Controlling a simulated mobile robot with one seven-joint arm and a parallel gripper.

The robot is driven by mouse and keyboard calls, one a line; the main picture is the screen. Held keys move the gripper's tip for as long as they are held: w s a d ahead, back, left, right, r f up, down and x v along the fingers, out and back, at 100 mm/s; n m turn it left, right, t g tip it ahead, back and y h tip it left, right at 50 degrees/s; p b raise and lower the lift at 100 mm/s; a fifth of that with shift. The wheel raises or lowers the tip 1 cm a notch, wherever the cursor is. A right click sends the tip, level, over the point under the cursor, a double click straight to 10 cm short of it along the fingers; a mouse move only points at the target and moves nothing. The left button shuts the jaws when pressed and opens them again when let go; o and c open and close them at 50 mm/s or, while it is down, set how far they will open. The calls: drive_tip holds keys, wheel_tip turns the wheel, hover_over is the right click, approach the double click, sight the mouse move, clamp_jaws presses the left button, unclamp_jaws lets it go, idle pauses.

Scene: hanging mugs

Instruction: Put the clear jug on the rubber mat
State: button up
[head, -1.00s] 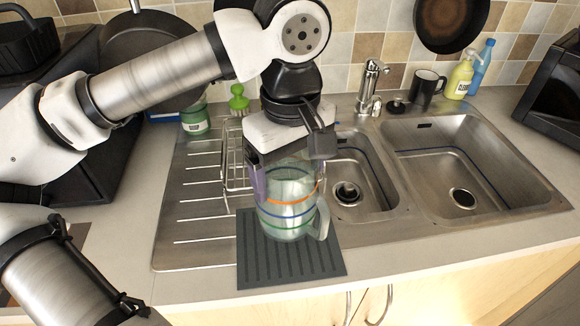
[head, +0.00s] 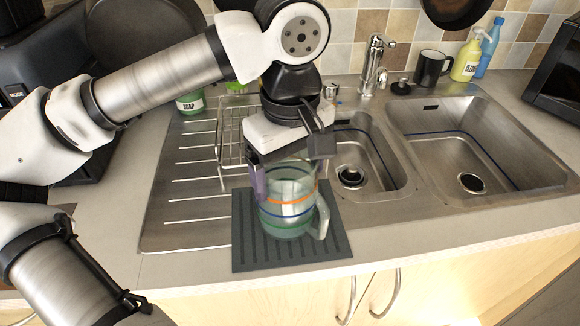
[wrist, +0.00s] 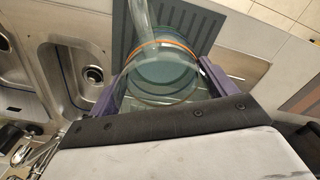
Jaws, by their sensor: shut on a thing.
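The clear jug (head: 287,211) has orange, blue and green bands and a handle on its right side. It is upright over the dark grey rubber mat (head: 250,258) at the front of the drainer. Whether its base touches the mat I cannot tell. My gripper (head: 288,178) is above the jug, shut on it, with a finger on each side of the rim. In the wrist view, the jug (wrist: 160,75) sits between the purple fingers, and the ribbed mat (wrist: 190,20) shows beyond it.
A wire rack (head: 231,140) stands on the drainer behind the mat. The sink basins (head: 470,150) lie to the right. A tap (head: 375,62), a black mug (head: 431,68) and cleaning bottles (head: 466,58) stand behind them. The counter's front edge is close to the mat.

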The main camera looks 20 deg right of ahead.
drive_tip(key=shift+f+b, duration=0.35)
drive_tip(key=o, duration=1)
drive_tip(key=shift+r, duration=0.1)
drive_tip(key=shift+c, duration=0.2)
drive_tip(key=shift+r, duration=0.1)
wheel_tip(320, 180, up, 14)
drive_tip(key=shift+f, duration=0.2)
drive_tip(key=shift+s, duration=0.1)
